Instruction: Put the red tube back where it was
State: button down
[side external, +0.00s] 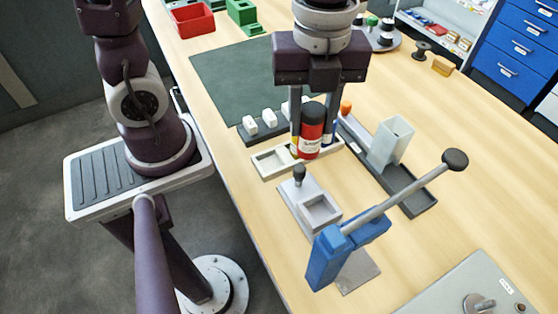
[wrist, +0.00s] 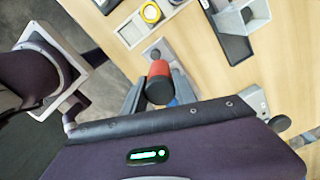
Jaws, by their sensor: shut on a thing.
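My gripper (side external: 312,148) is shut on the red tube (side external: 310,137), which has a black cap at its upper end and a pale label low on its side. The tube is held upright, in front of a pale compartment tray (side external: 269,163) in the side view; I cannot tell if its lower end touches anything. In the wrist view, the red tube (wrist: 158,69) shows between the fingers with its black cap toward the camera. A dark rack (side external: 258,137) with white pieces stands behind, partly hidden by my gripper.
A grey fixture with a black knob (side external: 299,175) and a blue lever press (side external: 330,255) stand in front. A dark tray (side external: 417,200) with a grey open box (side external: 391,141) lies to the right. A green mat (side external: 230,85) and red bin (side external: 192,19) are behind.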

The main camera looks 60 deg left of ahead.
jog(key=s+a+f, duration=0.2)
jog(key=a, duration=0.6)
jog(key=shift+s+a+f, duration=0.15)
jog(key=shift+f, duration=1.6)
jog(key=shift+s+a+f, duration=0.1)
jog(key=shift+a+f, duration=0.1)
jog(key=shift+f, duration=1.6)
jog(key=shift+s+a+f, duration=0.15)
jog(key=shift+f, duration=1.6)
jog(key=c, duration=1)
grip_release()
jog(key=shift+f, duration=0.15)
